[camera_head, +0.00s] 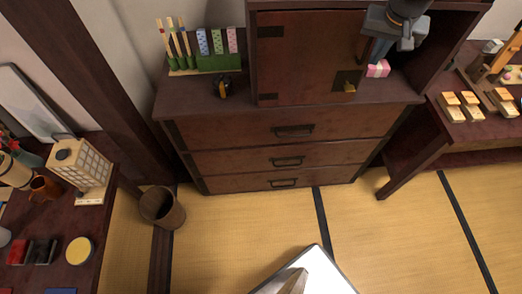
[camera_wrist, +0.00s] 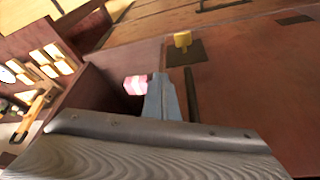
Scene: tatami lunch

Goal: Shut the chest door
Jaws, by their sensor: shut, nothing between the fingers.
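The dark red-brown chest (camera_head: 292,157) stands against the wall, with an upper compartment on top. Its door (camera_head: 305,60) covers the left part of the compartment front; the right part stands open. The door has dark plates at its left edge, an upright dark handle and a yellow knob (camera_head: 348,87) near its right edge. The door also shows in the wrist view (camera_wrist: 250,80), with the knob (camera_wrist: 183,42). My gripper (camera_head: 375,58) is shut and empty at the opening, just right of the door's handle edge. Its fingers show in the wrist view (camera_wrist: 163,98); contact with the door is unclear.
A pink-and-white block (camera_head: 378,69) sits in the open part of the compartment. A green stand (camera_head: 210,64) and a small dark object (camera_head: 222,87) are on the chest top at left. A table (camera_head: 460,125) stands right. Tatami floor in front is mostly clear.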

